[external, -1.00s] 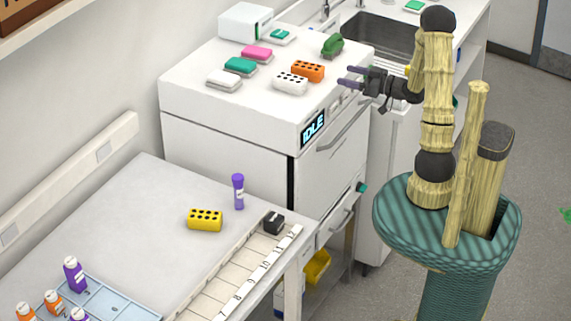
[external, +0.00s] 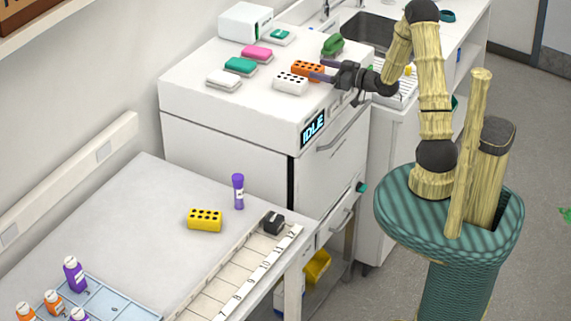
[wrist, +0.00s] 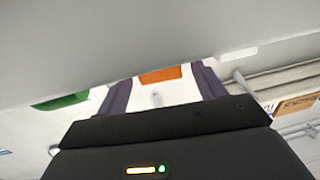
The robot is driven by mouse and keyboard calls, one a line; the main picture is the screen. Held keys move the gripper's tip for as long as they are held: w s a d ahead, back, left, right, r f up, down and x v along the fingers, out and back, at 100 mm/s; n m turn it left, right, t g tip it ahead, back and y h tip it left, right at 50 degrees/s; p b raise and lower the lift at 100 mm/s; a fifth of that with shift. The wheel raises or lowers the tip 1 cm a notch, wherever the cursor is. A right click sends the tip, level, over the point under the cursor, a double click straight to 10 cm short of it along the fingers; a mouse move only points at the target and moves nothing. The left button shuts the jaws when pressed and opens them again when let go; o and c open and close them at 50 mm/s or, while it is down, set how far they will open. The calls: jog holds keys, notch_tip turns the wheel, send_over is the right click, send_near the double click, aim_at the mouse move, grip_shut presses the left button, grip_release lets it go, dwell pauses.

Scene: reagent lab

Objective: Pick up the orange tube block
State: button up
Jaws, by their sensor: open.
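The orange tube block (external: 307,69) with dark holes lies on the white machine top, near its right edge. My gripper (external: 321,70) is open, with its purple fingers reaching left at the block's right end. In the external view I cannot tell whether the fingertips touch the block. In the wrist view the orange block (wrist: 160,75) shows ahead, between the two purple fingers. Part of it is hidden there by a grey surface across the top of the picture.
A white tube block (external: 290,84) lies just in front of the orange one. A green object (external: 333,45) stands behind it. Pink (external: 257,53) and teal (external: 240,66) items lie to the left. A sink (external: 372,33) is behind.

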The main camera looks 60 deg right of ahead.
aim_at(313, 67)
jog(key=w, duration=0.1)
jog(key=w+p, duration=0.1)
jog(key=w, duration=0.1)
jog(key=shift+w+a, duration=0.25)
jog(key=shift+w, duration=0.15)
jog(key=shift+s, duration=0.1)
jog(key=shift+c, duration=0.4)
jog(key=c, duration=1.1)
